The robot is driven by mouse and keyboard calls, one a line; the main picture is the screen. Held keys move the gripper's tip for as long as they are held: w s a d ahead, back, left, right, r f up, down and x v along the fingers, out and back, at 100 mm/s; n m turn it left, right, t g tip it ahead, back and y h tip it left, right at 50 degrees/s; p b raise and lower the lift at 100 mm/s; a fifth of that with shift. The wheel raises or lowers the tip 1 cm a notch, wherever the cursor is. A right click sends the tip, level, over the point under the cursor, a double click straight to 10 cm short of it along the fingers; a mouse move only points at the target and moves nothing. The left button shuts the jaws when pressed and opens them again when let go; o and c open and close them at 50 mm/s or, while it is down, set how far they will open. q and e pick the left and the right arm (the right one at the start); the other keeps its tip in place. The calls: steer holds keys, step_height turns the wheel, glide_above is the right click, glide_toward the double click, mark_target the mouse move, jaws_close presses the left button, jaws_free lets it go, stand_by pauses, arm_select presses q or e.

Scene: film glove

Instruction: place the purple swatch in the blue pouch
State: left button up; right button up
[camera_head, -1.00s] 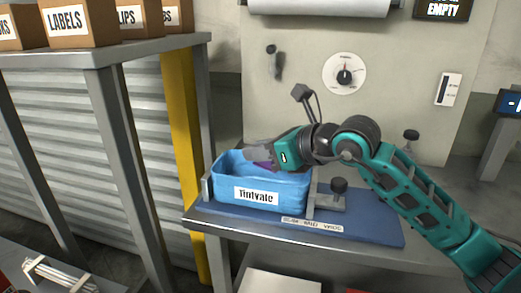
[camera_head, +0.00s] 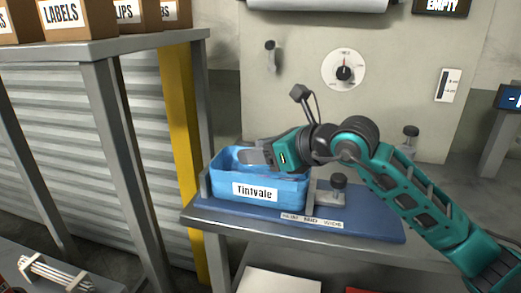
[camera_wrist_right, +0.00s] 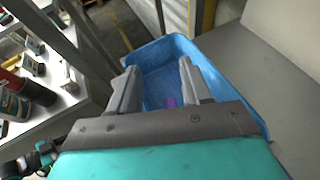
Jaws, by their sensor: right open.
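The blue pouch (camera_head: 285,190), labelled "Tintvale", stands open at the top on a blue board on the bench. My right gripper (camera_head: 245,156) is over the pouch's opening, with its fingers pointing left in the head view. In the right wrist view the two fingers (camera_wrist_right: 158,85) are apart with a gap between them. The purple swatch (camera_wrist_right: 171,102) shows as a small patch inside the pouch, below and between the fingers; most of it is hidden. My left gripper is not in view.
A grey shelf (camera_head: 110,48) with labelled boxes stands at the left, beside a yellow post (camera_head: 184,130). A clamp knob (camera_head: 338,181) stands just right of the pouch. A wall panel with a dial (camera_head: 344,71) rises behind.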

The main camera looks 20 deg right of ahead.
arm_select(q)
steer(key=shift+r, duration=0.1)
arm_select(e)
steer(key=shift+r, duration=0.1)
steer(key=shift+r+p, duration=0.3)
steer(key=shift+p, duration=0.1)
steer(key=shift+r+p, duration=0.5)
steer(key=shift+s+d+b, duration=0.35)
steer(key=shift+s+d, duration=0.15)
steer(key=shift+s, duration=0.15)
arm_select(q)
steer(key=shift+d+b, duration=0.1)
steer(key=shift+b, duration=0.55)
arm_select(e)
steer(key=v, duration=1)
steer(key=shift+s+r, duration=0.1)
